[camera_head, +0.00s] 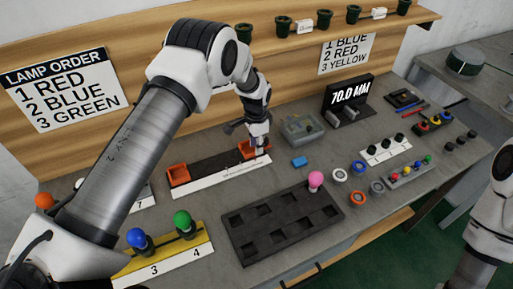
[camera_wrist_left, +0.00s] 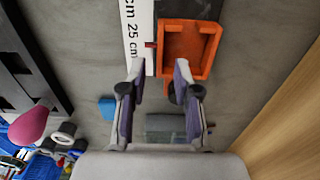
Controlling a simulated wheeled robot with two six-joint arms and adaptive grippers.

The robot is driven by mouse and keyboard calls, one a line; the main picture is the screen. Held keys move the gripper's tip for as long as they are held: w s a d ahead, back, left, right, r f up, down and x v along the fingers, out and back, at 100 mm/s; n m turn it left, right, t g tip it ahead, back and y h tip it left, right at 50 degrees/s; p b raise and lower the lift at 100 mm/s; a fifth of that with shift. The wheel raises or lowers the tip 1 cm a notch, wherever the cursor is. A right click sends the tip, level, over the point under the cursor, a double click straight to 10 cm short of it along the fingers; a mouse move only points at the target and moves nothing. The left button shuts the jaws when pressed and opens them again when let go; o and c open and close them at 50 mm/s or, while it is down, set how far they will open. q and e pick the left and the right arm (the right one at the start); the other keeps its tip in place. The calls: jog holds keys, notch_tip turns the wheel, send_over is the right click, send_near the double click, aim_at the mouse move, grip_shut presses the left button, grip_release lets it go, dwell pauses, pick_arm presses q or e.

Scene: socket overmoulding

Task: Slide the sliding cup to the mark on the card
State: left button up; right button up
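An orange open-topped cup (camera_head: 247,151) sits at the right end of a black rail (camera_head: 212,170). It shows in the left wrist view (camera_wrist_left: 190,47) with a small red pointer on its side over the white scale strip (camera_wrist_left: 136,35). A second orange cup (camera_head: 178,174) sits at the rail's left end. My left gripper (camera_wrist_left: 157,75) is open and empty beside the right-hand cup. One finger overlaps the cup's near edge in view; contact cannot be told. A black card (camera_head: 346,95) reads "70.0 MM". My right gripper is out of view.
A grey see-through box (camera_head: 299,128) and a small blue block (camera_head: 300,162) stand right of the rail. A dark tray (camera_head: 285,222) with a pink knob lies in front. Blue and green lamps (camera_head: 183,221) stand front left. Several rings lie to the right.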

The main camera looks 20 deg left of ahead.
pick_arm(q)
notch_tip(320, 180, up, 10)
jog(key=shift+d, duration=0.1)
dwell(0.4)
